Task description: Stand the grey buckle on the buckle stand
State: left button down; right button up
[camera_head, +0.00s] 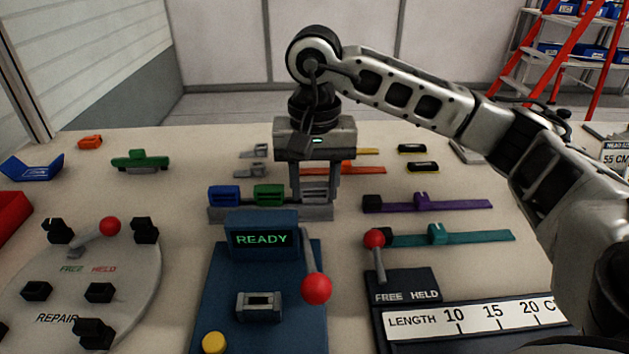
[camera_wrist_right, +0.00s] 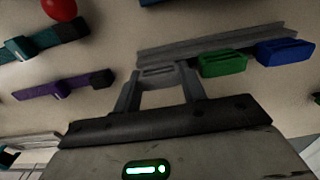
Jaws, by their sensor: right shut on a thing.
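The grey buckle stand (camera_head: 262,215) is a long low rail in the middle of the table. A blue buckle (camera_head: 224,195) and a green buckle (camera_head: 269,195) stand on it, side by side. My right gripper (camera_head: 315,193) points down at the stand's right end and is shut on the grey buckle (camera_head: 314,187). In the right wrist view the grey buckle (camera_wrist_right: 160,72) sits between the fingers, beside the green buckle (camera_wrist_right: 222,63), at the end of the stand (camera_wrist_right: 215,40). I cannot tell whether its underside touches the stand. My left gripper is out of view.
A blue console (camera_head: 262,265) reading READY, with a red-knobbed lever (camera_head: 316,289), stands in front of the stand. Purple (camera_head: 440,203) and teal (camera_head: 470,236) straps lie to the right. A round repair board (camera_head: 75,275) is at front left. A green piece (camera_head: 141,161) lies behind left.

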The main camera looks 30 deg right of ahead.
aim_at(314, 184)
jog(key=o, duration=1.1)
jog(key=shift+f, duration=0.1)
jog(key=shift+c, duration=0.2)
pick_arm(q)
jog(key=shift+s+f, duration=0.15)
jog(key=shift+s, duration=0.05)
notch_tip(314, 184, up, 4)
jog(key=p, duration=0.5)
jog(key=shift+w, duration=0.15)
pick_arm(e)
notch_tip(314, 184, up, 16)
